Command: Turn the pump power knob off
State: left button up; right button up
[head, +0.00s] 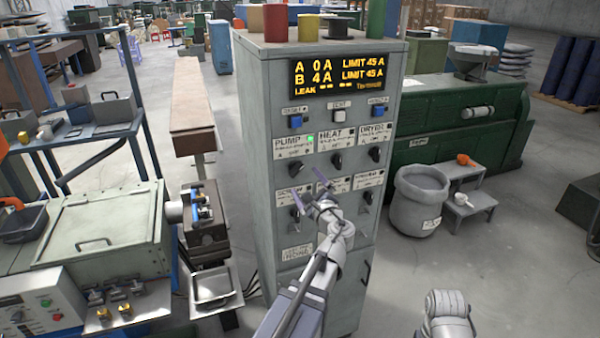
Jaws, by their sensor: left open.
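A grey control cabinet (270,225) stands upright in the middle of the head view. The PUMP label (291,143) is at the left of its upper knob row, with a lit green lamp (310,140) beside it. The dark pump knob (297,168) sits just below that label; its exact pointer setting is too small to read. My left gripper (305,182) is open and empty in front of the panel, just below the pump knob in the picture. I cannot tell if it touches the panel. It partly hides the lower knob row. My right gripper is out of view.
Heat (336,160) and dryer (375,154) knobs are right of the pump knob. The display (340,75) reads A 0 A, B 4 A. Coloured spools (275,23) stand on top. A workbench (95,235) is at left, a grey bin (417,205) at right.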

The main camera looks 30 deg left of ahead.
aim_at(298, 172)
pick_arm(q)
jog(key=x, duration=0.7)
jog(key=shift+a, duration=0.1)
jog(key=c, duration=1.4)
